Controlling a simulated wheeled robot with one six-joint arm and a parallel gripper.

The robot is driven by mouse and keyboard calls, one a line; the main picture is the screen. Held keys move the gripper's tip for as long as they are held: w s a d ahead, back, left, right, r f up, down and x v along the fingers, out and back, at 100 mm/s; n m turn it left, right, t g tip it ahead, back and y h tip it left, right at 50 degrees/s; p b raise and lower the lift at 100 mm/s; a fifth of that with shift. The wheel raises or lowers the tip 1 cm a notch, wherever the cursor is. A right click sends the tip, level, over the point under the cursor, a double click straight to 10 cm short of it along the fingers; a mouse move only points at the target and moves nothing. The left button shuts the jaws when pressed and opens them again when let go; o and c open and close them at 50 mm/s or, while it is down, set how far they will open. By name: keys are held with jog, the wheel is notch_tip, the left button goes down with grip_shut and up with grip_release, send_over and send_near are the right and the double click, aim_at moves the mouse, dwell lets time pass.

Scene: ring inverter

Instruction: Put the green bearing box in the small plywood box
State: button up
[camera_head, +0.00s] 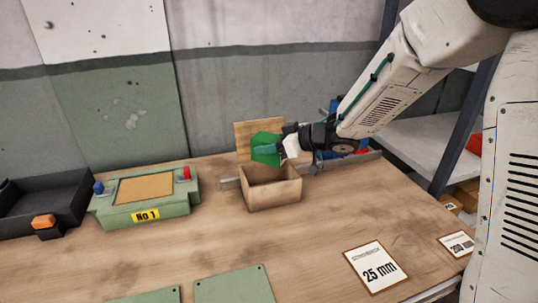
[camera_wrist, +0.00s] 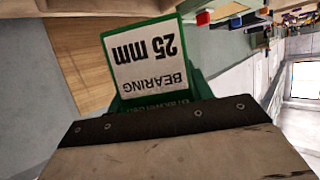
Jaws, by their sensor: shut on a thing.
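The green bearing box (camera_head: 265,141) is held in my gripper (camera_head: 268,150), above the back part of the small plywood box (camera_head: 273,195). In the wrist view the green bearing box (camera_wrist: 150,60) shows a white label reading "BEARING 25 mm", upside down. The plywood box stands on the workbench, open at the top, with a raised plywood panel at its back. My gripper is shut on the green box; its fingers partly hide it. The inside floor of the plywood box is not clearly visible.
A green fixture marked "No 1" (camera_head: 146,200) stands left of the plywood box. A black tray (camera_head: 60,205) is at the far left. Green plates (camera_head: 235,287) and a "25 mm" card (camera_head: 376,268) lie in front. The bench (camera_head: 320,235) between is clear.

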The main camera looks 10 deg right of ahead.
aim_at(269, 156)
jog(key=shift+w+a+f, duration=0.1)
jog(key=shift+a+f, duration=0.05)
jog(key=shift+f, duration=1.55)
jog(key=shift+f, duration=0.45)
jog(key=o, duration=1.3)
jog(key=shift+r, duration=0.1)
jog(key=shift+r, duration=0.35)
jog(key=v, duration=1.2)
jog(key=shift+f, duration=0.1)
